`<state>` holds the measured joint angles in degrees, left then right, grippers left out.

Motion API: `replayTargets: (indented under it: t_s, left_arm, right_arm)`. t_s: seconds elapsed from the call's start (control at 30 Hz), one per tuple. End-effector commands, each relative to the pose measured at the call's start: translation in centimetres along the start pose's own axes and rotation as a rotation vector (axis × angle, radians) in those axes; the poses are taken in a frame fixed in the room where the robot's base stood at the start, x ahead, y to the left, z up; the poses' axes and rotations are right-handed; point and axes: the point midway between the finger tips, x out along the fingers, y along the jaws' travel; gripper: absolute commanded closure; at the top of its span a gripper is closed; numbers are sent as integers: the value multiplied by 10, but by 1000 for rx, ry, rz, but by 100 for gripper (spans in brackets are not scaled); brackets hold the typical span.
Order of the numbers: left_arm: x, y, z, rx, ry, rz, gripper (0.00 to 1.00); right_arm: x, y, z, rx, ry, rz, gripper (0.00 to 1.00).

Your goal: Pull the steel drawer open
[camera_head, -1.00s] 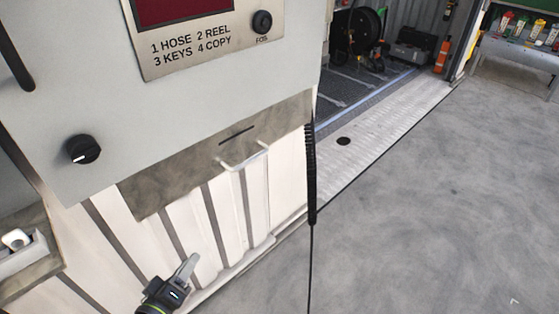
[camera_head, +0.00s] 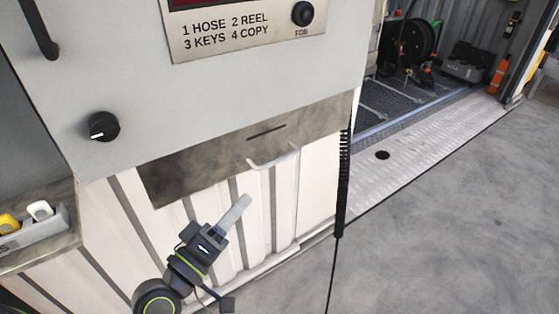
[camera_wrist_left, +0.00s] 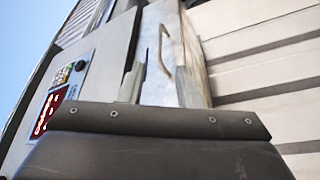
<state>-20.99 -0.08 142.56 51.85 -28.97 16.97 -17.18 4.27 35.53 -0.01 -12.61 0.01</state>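The steel drawer (camera_head: 205,160) has a grey metal front below the pale cabinet, with a dark slot near its top edge. Its light bar handle (camera_head: 275,163) is on the right part of the front. In the left wrist view the steel front (camera_wrist_left: 150,85) and curved handle (camera_wrist_left: 161,50) show ahead of the gripper. My left gripper (camera_head: 240,203) is below and left of the handle, apart from it, with its pale fingers pointing up toward it. The fingers overlap in the head view, so their opening cannot be told. My right gripper is out of view.
The cabinet (camera_head: 190,95) carries a black knob (camera_head: 104,126) and a label plate (camera_head: 240,35). A black coiled cord (camera_head: 343,185) hangs at its right corner. A small tray (camera_head: 45,235) is at the left. The grey floor (camera_head: 440,230) at right is clear.

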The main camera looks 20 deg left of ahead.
Motion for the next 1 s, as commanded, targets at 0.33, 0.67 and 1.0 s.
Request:
replayTargets:
  t_s: [0.33, 0.67, 1.0]
  left_arm:
    - [68, 5, -2, -2, 1, 2, 69]
    - [121, 2, -1, 0, 0, 1, 69]
    - [132, 1, 0, 0, 0, 0, 69]
  right_arm:
    - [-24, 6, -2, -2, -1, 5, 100]
    - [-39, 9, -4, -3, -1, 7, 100]
    - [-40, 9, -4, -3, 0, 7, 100]
